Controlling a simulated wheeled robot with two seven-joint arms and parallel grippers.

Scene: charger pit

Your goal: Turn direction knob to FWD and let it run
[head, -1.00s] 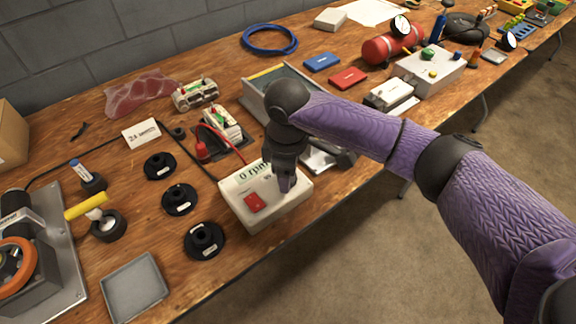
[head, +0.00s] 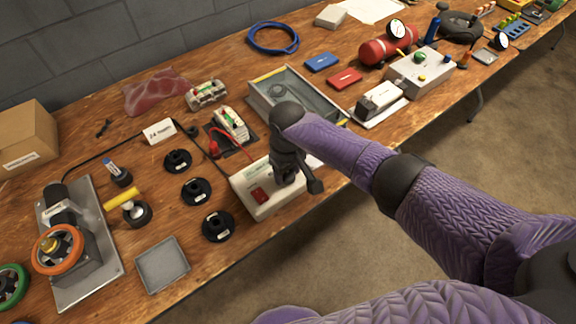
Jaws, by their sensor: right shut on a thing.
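A white control box (head: 248,186) with a display and a red switch (head: 259,195) stands at the table's front edge. The display is partly covered and I cannot read it. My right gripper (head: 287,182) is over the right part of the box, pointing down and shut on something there. The direction knob is hidden beneath it, so the knob's setting cannot be read. A motor unit with an orange wheel (head: 58,248) sits on a metal plate (head: 92,270) at left. My left gripper is not in view.
A red-leaded power block (head: 230,125) and a grey bin (head: 296,88) stand behind the box. Several black round pieces (head: 195,192) and a grey tray (head: 162,264) lie to its left. A white case (head: 380,100) is to the right. The table's front edge is close.

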